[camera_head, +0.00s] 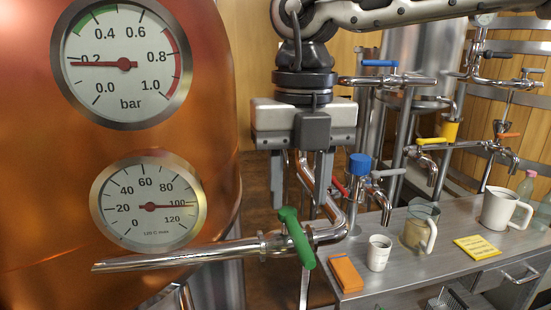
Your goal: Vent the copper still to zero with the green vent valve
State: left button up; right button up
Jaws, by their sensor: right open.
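The copper still (30,180) fills the left side. Its pressure gauge (121,62) has the needle near 0.2 bar. The temperature gauge (148,202) below reads near 100. The green vent valve (297,238) sits on a steel pipe (190,257) in front of the still, with its lever lying steeply across the pipe. My right gripper (300,193) points down above the green lever, its two fingers apart and nothing seen between them. It looks clear of the lever, though the depth gap is hard to tell. My left gripper is out of view.
A steel bench (400,265) at the right holds an orange box (346,274), a white cup (378,252), a jug (417,230), a mug (502,208) and a yellow note (477,248). Pipes with blue (380,63), yellow and red levers stand behind, close to my right gripper.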

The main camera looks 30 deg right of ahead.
aim_at(302, 238)
jog(key=f+b, duration=0.1)
jog(key=s+f+b, duration=0.1)
jog(key=f+b, duration=0.1)
jog(key=shift+s, duration=0.2)
notch_tip(302, 238, down, 3)
jog(key=shift+r+b, duration=0.15)
jog(key=shift+b, duration=0.8)
jog(key=shift+r, duration=0.2)
jog(key=shift+w+f+b, duration=0.1)
jog(key=shift+f+b, duration=0.55)
jog(key=shift+f, duration=0.25)
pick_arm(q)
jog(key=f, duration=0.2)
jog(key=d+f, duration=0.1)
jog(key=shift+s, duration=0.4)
pick_arm(e)
jog(key=shift+c, duration=0.3)
